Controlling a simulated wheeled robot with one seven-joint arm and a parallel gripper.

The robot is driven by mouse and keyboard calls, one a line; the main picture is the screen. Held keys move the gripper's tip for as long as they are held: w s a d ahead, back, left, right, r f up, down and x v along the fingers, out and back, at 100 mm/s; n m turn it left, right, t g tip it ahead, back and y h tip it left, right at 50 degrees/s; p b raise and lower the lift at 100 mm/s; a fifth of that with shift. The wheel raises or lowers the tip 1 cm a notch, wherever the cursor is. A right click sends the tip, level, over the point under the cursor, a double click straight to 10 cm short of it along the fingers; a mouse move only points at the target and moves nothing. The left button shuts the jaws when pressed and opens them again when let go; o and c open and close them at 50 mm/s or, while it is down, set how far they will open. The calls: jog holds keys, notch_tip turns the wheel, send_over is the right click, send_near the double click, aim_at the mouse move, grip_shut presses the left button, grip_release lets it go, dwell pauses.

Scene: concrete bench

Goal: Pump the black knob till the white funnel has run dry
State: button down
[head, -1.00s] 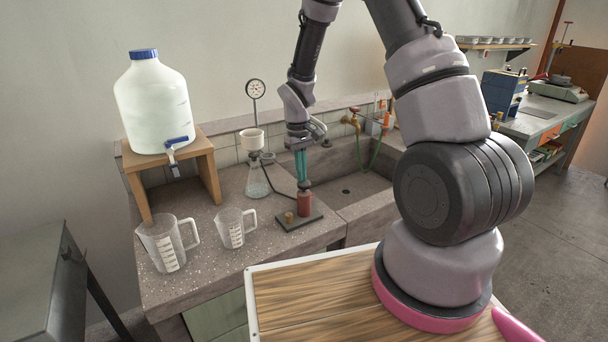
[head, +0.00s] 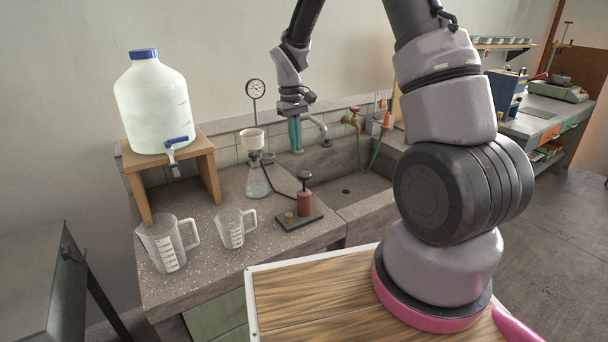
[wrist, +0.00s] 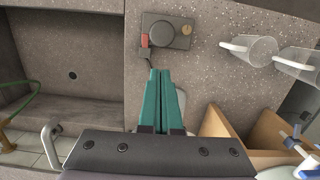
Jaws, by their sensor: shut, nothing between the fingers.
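The black knob (head: 305,176) tops the red pump (head: 305,203), which stands upright on a dark base plate at the bench edge. In the wrist view the knob (wrist: 162,33) shows from above as a dark disc. The white funnel (head: 252,139) sits on a glass flask (head: 257,182) left of the pump; its inside is too small to read. My gripper (head: 296,151) has its green fingers together with nothing between them. It hangs above and a little behind the knob, clear of it. In the wrist view the fingertips (wrist: 160,72) point toward the pump plate.
Two measuring jugs (head: 168,245) (head: 234,228) stand at the bench front. A white jug with a tap (head: 152,105) stands on a wooden stand to the left. A sink (head: 350,186) with a faucet lies to the right. A gauge (head: 255,89) rises behind the funnel. A dark hose links flask and pump.

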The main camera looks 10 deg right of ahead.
aim_at(303, 173)
notch_tip(303, 173, up, 3)
jog(key=shift+w+f, duration=0.15)
dwell(1.1)
jog(key=s, duration=0.2)
jog(key=s+d+f, duration=0.1)
jog(key=shift+s, duration=0.15)
dwell(0.4)
jog(key=shift+s+d+f, duration=0.1)
jog(key=shift+s+f, duration=0.05)
jog(key=shift+f, duration=1.6)
jog(key=shift+s+d+f, duration=0.1)
jog(key=shift+s+f, duration=0.05)
jog(key=shift+f, duration=1.6)
